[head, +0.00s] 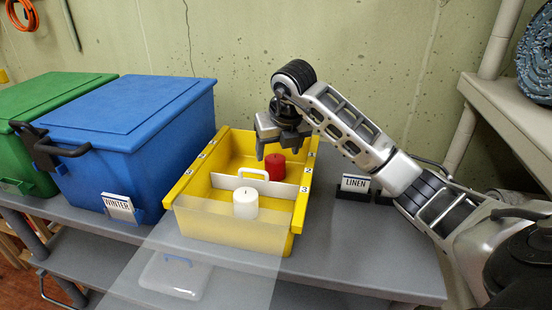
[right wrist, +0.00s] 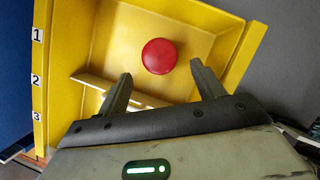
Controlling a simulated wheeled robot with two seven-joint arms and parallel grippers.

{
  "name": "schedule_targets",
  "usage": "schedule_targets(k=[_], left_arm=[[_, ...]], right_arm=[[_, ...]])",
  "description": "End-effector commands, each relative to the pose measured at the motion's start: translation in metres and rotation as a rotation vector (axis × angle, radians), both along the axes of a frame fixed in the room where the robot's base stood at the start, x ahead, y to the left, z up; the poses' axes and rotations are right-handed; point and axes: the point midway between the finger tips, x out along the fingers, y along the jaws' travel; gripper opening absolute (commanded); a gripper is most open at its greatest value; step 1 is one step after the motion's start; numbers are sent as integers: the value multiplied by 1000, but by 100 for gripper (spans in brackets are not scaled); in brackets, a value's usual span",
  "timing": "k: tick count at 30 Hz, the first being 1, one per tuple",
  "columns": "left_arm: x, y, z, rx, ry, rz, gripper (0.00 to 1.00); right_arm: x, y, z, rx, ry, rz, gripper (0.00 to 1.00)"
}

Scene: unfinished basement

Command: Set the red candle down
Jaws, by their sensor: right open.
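The red candle (head: 275,167) stands upright in the back compartment of the yellow box (head: 238,225), behind a pale divider (head: 226,182) with a handle. In the right wrist view the red candle (right wrist: 158,56) shows as a round red top, clear of the compartment walls. My right gripper (head: 280,152) is open and empty, pointing down close above the candle. In the wrist view its fingertips (right wrist: 162,70) are spread to either side, with a gap to the candle. My left gripper is out of view.
A white candle (head: 245,204) stands in the front compartment. A blue lidded bin (head: 135,135) labelled WINTER and a green bin (head: 40,105) are to the left. A LINEN sign (head: 355,184) stands right of the box. A see-through sheet (head: 215,275) overlaps the shelf front.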

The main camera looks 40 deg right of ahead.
Motion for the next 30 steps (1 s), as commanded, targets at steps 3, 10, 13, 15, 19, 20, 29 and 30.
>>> schedule_targets(k=[3,10,13,15,19,20,29,30], left_arm=[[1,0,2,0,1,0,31],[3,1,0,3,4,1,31],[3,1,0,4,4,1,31],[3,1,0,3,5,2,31],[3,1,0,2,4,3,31],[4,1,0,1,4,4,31],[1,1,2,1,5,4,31],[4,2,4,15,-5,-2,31]], right_arm=[[-8,2,25,-2,-3,1,68],[-19,6,48,0,0,0,68],[-20,6,51,0,0,0,68],[-20,6,52,-1,1,0,68],[-20,6,51,0,1,0,68],[-20,6,51,0,1,0,68],[-20,7,52,2,-2,0,68],[-19,7,53,7,-12,2,68]])
